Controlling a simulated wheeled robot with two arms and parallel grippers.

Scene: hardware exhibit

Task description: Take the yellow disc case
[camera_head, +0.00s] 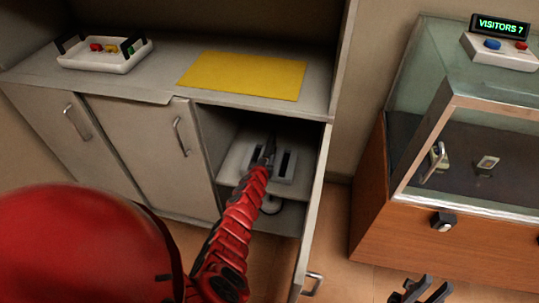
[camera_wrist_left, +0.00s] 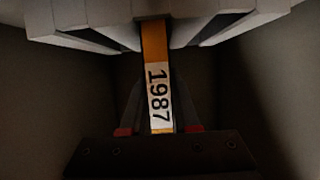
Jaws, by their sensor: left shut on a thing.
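The yellow disc case (camera_wrist_left: 154,45) shows in the left wrist view as a narrow orange-yellow spine with a white label reading "1987". My left gripper (camera_wrist_left: 159,130) is shut on it, one finger on each side. The far end of the case meets a pale slotted rack (camera_wrist_left: 95,20). In the head view my left gripper (camera_head: 265,160) reaches into the open cabinet at the rack (camera_head: 286,168), and the case cannot be made out there. My right gripper (camera_head: 424,290) is at the bottom right, open and empty.
The cabinet door (camera_head: 313,215) stands open close to the right of my left arm. A yellow mat (camera_head: 245,75) lies bare on the counter, with a white tray (camera_head: 103,58) of small items to its left. A glass display case (camera_head: 470,120) stands at right.

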